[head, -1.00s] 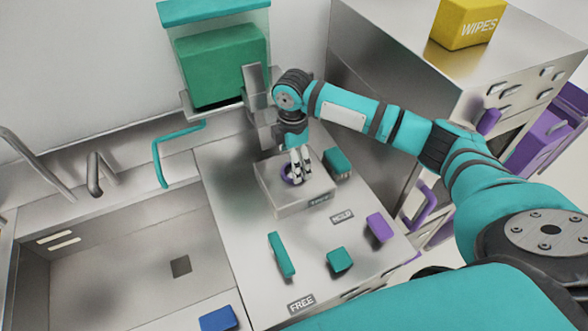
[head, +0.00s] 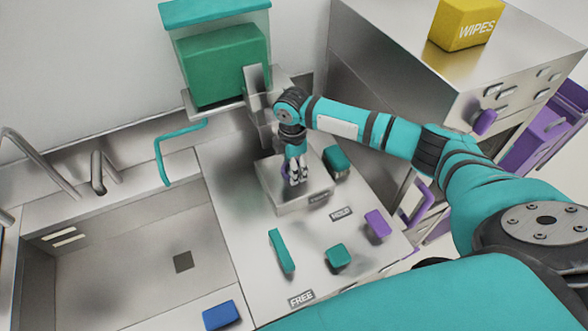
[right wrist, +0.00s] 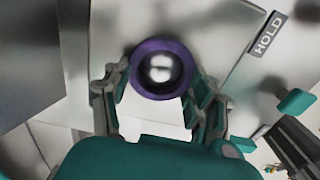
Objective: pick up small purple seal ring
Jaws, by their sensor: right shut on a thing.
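The small purple seal ring (right wrist: 138,72) is between my right gripper's fingertips in the right wrist view, with a round, shiny grey patch showing through its middle. In the head view only a purple sliver of the ring (head: 285,172) shows, at the left side of the fingers. My right gripper (head: 297,178) points down over the low metal tray block (head: 290,204) and is shut on the ring. I cannot tell whether the ring still touches the block's top. My left gripper is not in view.
A teal block (head: 337,160) stands close to the right of the tray block. A purple block (head: 377,224), a teal bar (head: 281,251) and a small teal block (head: 339,256) lie nearer on the counter. The sink (head: 130,250) is at left; a dispenser (head: 222,65) stands behind.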

